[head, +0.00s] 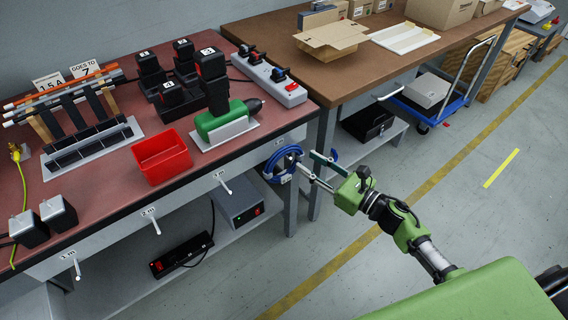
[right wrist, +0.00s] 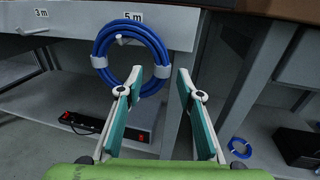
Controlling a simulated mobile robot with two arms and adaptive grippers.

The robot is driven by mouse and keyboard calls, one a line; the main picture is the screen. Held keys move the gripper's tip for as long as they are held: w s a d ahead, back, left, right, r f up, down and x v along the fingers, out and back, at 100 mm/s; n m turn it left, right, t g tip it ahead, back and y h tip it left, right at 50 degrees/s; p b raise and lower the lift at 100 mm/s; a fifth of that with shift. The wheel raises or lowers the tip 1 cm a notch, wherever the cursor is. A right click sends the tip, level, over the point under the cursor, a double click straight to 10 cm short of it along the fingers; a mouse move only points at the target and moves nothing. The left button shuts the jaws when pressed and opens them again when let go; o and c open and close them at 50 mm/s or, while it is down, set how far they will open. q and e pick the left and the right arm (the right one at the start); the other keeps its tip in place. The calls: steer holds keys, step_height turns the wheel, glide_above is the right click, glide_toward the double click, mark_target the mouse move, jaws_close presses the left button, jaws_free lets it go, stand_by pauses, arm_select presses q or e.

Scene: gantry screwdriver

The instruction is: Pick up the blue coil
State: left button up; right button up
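The blue coil (head: 271,170) hangs at the right end of the bench's front panel. In the right wrist view the coil (right wrist: 104,47) hangs on a white peg under the "5 m" label, with white bands round it. My right gripper (head: 309,168) is open beside the coil's right side. In the right wrist view the gripper (right wrist: 160,72) has its left finger overlapping the coil's lower right and its right finger outside the ring. The coil's right side shows between the fingertips; I cannot tell whether they touch it. My left gripper is not in view.
Another blue ring (right wrist: 240,148) lies low to the right, near a black case (head: 368,121). Bare pegs marked 1 m, 2 m and 3 m (head: 222,184) line the panel. A grey leg (right wrist: 247,85) stands close right of the gripper.

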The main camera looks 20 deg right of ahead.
mark_target(297, 154)
steer(key=x, duration=0.5)
steer(key=shift+a+r, duration=0.15)
steer(key=shift+r, duration=0.05)
jaws_close()
